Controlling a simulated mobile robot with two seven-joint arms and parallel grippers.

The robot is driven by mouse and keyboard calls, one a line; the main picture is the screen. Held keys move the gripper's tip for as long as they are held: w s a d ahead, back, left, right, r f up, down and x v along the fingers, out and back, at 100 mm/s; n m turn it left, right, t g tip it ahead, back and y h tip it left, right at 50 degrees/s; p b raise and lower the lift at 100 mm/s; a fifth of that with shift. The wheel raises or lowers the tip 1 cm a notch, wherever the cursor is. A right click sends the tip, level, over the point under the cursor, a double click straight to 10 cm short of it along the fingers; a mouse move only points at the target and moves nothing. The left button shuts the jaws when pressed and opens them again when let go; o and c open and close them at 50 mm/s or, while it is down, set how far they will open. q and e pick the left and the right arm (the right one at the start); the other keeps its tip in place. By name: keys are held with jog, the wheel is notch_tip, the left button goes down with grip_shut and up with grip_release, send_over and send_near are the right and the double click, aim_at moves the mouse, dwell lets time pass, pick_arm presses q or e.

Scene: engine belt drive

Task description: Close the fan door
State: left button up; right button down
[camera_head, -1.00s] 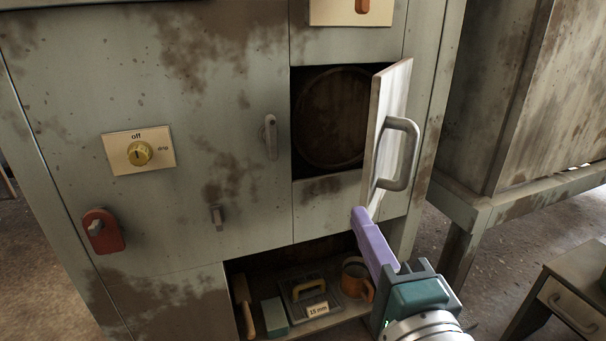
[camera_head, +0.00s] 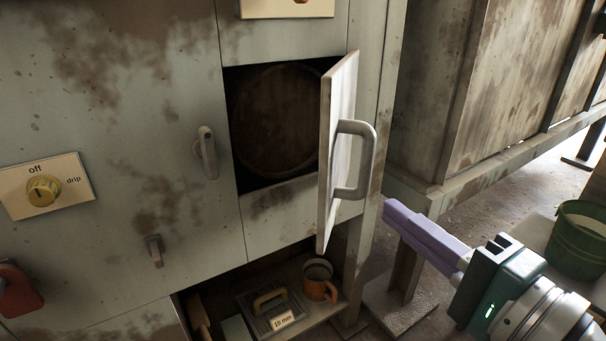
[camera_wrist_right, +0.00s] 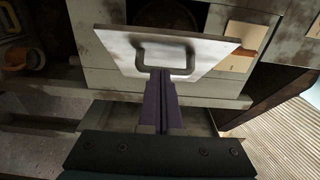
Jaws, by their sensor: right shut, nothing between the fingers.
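The fan door (camera_head: 337,150) is a pale panel that stands open, hinged at the right of a dark square opening (camera_head: 275,122) with a round fan housing inside. A grey bar handle (camera_head: 357,160) is on its outer face. My right gripper (camera_head: 390,209) has purple fingers pressed together and empty. It is to the right of the door, apart from it in the head view. In the right wrist view the door (camera_wrist_right: 112,48) and its handle (camera_wrist_right: 165,47) are beyond the fingertips (camera_wrist_right: 160,75); contact cannot be told there. My left gripper is not in view.
A lower shelf holds an orange mug (camera_head: 318,281) and a tray with a yellow handle (camera_head: 268,300). A latch lever (camera_head: 207,152) is left of the opening. A green bucket (camera_head: 580,240) stands on the floor at the right. A large worn cabinet is behind.

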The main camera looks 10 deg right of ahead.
aim_at(330, 184)
jog(key=w+a, duration=0.1)
jog(key=w, duration=0.1)
jog(key=w+a, duration=0.2)
jog(key=shift+w+a, duration=0.1)
jog(key=shift+a, duration=0.15)
jog(key=shift+w+a, duration=0.25)
jog(key=shift+a, duration=0.25)
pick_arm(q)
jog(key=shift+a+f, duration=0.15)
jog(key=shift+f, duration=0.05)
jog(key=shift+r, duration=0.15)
